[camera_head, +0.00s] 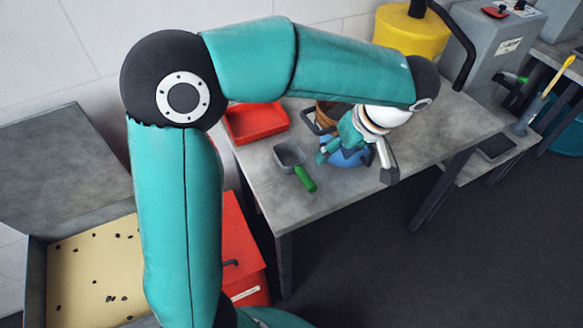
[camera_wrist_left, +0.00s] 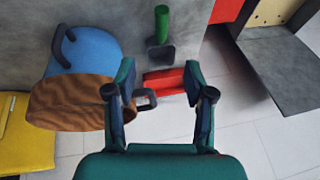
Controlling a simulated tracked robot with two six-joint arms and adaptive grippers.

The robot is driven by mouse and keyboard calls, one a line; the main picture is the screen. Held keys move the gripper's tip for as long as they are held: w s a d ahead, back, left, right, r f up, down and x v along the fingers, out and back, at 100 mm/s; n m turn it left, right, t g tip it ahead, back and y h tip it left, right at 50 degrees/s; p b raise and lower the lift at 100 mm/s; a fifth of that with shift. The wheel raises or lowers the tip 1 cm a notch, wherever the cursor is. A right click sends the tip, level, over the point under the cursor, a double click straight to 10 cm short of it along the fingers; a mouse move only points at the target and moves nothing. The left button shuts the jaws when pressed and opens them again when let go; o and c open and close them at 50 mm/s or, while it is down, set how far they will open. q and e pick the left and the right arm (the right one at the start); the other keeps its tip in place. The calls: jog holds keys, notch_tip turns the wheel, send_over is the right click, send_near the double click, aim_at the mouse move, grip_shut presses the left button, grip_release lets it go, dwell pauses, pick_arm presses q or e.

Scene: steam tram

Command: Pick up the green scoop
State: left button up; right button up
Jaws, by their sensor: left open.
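The green scoop lies on the grey table in the head view, with a grey pan (camera_head: 289,155) and a green handle (camera_head: 305,179) towards the front edge. In the left wrist view its green handle (camera_wrist_left: 161,22) and dark pan (camera_wrist_left: 160,55) lie ahead of the fingertips. My left gripper (camera_head: 333,150) is open and empty, to the right of the scoop in the head view and apart from it. Its two fingers also show in the left wrist view (camera_wrist_left: 158,75). My right gripper is not in view.
A blue tub (camera_wrist_left: 92,50) with a brown top and dark handles stands beside my left gripper. A red tray (camera_head: 257,122) lies behind the scoop. A yellow container (camera_head: 410,32) and grey machine (camera_head: 497,45) stand back right. The table's front left is clear.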

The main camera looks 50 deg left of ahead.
pick_arm(q)
send_near(308, 176)
jog(key=x, duration=0.5)
jog(key=shift+s+a+r, duration=0.1)
jog(key=shift+s, duration=0.05)
jog(key=shift+p+x, duration=0.5)
jog(key=shift+x, duration=2.7)
jog(key=shift+c, duration=0.3)
grip_shut()
